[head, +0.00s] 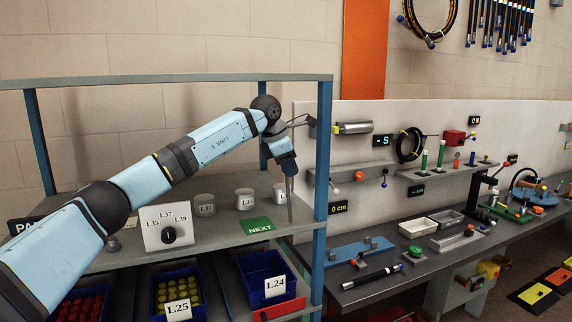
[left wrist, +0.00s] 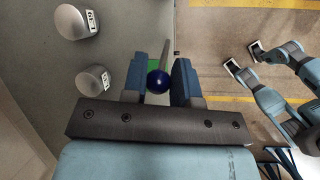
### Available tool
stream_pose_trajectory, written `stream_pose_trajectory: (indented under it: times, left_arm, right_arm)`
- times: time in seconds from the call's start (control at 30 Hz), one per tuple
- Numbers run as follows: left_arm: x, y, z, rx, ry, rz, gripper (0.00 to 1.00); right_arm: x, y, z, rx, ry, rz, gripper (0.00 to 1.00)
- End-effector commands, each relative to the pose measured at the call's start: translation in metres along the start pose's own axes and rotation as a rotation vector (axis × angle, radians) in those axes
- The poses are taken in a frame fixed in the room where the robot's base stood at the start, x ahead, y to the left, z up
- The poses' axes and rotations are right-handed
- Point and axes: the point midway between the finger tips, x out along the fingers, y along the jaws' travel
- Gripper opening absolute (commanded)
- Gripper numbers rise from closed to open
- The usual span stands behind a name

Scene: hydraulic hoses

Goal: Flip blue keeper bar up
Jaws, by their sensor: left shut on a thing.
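My left gripper (head: 289,172) points down at the right front end of the shelf, close to the blue post. In the left wrist view, a dark blue ball knob (left wrist: 158,82) sits between its two blue fingers, touching or nearly touching both. A thin grey bar (left wrist: 166,48) runs away from the knob; I take it as the keeper bar. In the head view, a thin grey bar (head: 290,205) stands about upright below the gripper. The knob is hidden there. My right gripper (left wrist: 244,57) shows in the left wrist view, fingers apart and empty, away from the bar.
On the shelf (head: 150,262) stand several grey labelled caps (head: 245,198), a dial plate (head: 168,228) and a green NEXT sign (head: 258,226). Blue bins (head: 265,278) sit below. A workbench (head: 375,290) with tools is to the right.

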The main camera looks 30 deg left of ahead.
Motion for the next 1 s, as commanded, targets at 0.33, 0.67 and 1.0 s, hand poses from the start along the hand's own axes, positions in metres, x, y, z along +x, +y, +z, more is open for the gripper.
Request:
stream_pose_trajectory:
  times: [0.33, 0.67, 1.0]
  left_arm:
    - [0.006, -0.002, 0.000, 0.002, 0.005, -0.007, 0.00]
    - [0.004, -0.001, 0.000, 0.001, 0.004, -0.004, 0.52]
    - [-0.016, 0.000, 0.001, 0.001, 0.002, -0.002, 0.52]
  right_arm:
    - [0.000, -0.002, 0.003, 0.001, -0.004, -0.003, 0.00]
    - [-0.001, -0.003, 0.001, 0.001, 0.000, -0.004, 0.00]
    - [0.002, -0.002, 0.003, 0.001, 0.002, -0.003, 0.00]
